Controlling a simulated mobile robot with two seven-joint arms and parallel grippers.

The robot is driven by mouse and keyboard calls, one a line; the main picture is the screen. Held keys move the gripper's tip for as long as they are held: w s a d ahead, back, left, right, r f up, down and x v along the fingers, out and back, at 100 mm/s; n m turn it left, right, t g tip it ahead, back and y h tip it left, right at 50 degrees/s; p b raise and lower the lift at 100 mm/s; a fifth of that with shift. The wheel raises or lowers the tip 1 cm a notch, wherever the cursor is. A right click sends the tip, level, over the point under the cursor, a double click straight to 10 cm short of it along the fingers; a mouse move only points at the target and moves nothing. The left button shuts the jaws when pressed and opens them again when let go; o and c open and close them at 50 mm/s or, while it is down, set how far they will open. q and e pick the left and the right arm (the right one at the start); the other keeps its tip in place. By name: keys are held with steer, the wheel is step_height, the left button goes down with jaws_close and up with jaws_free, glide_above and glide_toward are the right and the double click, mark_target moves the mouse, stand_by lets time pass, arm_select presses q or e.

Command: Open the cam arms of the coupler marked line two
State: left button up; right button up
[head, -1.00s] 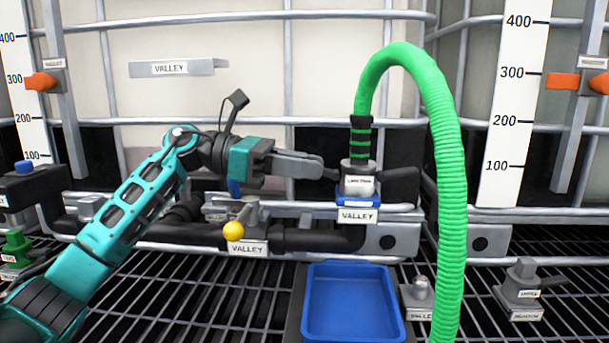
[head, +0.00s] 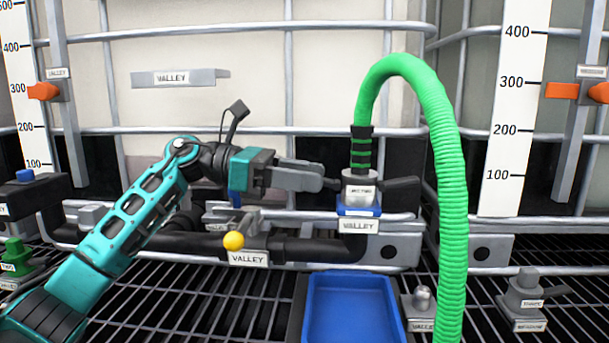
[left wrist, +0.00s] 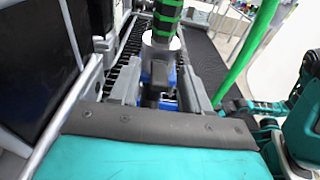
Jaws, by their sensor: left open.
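The coupler marked line two (head: 361,188) stands upright on a blue-based fitting with a VALLEY plate, under the green hose (head: 440,150). Its right dark cam arm (head: 402,184) sticks out sideways to the right. Its left cam arm (head: 331,184) is mostly hidden by my left gripper (head: 320,180), which reaches in from the left. In the left wrist view the left gripper (left wrist: 155,85) is open, with a dark cam arm (left wrist: 157,78) between its fingers; contact cannot be told. The coupler (left wrist: 160,45) shows just beyond. My right gripper is not in view.
A blue tray (head: 352,310) sits on the grating below the coupler. A yellow-knobbed valve (head: 234,241) is below my left gripper. The green hose hangs down right of the coupler. A grey fitting (head: 525,290) stands at the right. Metal cage bars cross behind.

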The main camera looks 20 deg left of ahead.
arm_select(q)
steer(key=p+v, duration=0.1)
steer(key=v, duration=1.2)
steer(key=shift+r, duration=0.1)
